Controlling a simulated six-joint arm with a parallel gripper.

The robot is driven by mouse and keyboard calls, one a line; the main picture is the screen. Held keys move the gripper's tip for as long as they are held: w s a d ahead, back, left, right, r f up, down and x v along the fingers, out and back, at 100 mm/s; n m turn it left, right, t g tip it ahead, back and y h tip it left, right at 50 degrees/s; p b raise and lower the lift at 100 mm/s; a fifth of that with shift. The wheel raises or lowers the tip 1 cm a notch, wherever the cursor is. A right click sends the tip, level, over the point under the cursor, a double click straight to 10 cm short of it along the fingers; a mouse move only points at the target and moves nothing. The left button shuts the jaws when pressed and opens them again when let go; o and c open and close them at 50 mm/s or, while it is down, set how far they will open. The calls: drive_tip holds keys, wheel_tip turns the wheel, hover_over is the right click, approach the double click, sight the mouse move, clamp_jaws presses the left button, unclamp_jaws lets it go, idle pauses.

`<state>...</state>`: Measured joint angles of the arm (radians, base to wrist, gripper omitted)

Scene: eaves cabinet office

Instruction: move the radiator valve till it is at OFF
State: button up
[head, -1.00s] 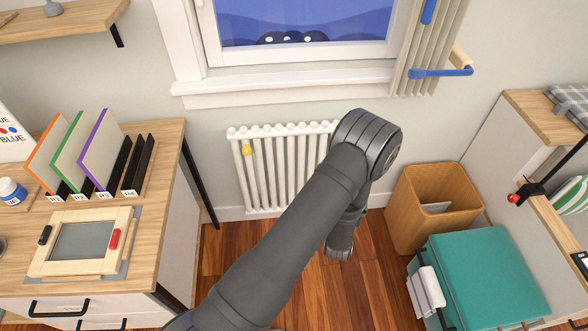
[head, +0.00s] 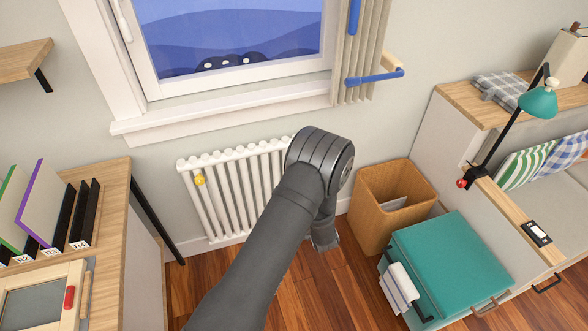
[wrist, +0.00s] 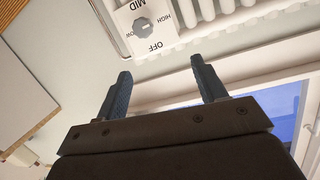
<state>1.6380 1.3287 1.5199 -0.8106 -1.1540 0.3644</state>
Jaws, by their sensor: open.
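The radiator valve (wrist: 142,27) is a small grey round knob on a white plate in the wrist view, at the top. Around it the words MID, HIGH, OFF and LOW are printed, with OFF nearest my gripper and MID on the far side. Which word the knob's mark points to is too small to tell. My gripper (wrist: 160,68) is open and empty, its two dark blue fingers wide apart, below the knob in the picture and not touching it. In the head view my arm hides the gripper, and I cannot make out the valve.
A white radiator (head: 240,190) with a yellow round thing (head: 199,180) stands under the window. A wooden bin (head: 385,208) and a teal box (head: 452,262) stand right of my arm. A desk (head: 100,200) is at the left. Some wooden floor between is clear.

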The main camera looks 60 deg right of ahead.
drive_tip(key=s+d+r+n+y, duration=0.1)
drive_tip(key=s+d+y, duration=0.15)
drive_tip(key=d, duration=0.55)
drive_tip(key=shift+t+y, duration=0.3)
drive_tip(key=shift+y, duration=0.15)
drive_tip(key=x, duration=1.7)
drive_tip(key=shift+w, duration=0.1)
drive_tip(key=c, duration=1)
drive_tip(key=shift+n, duration=0.3)
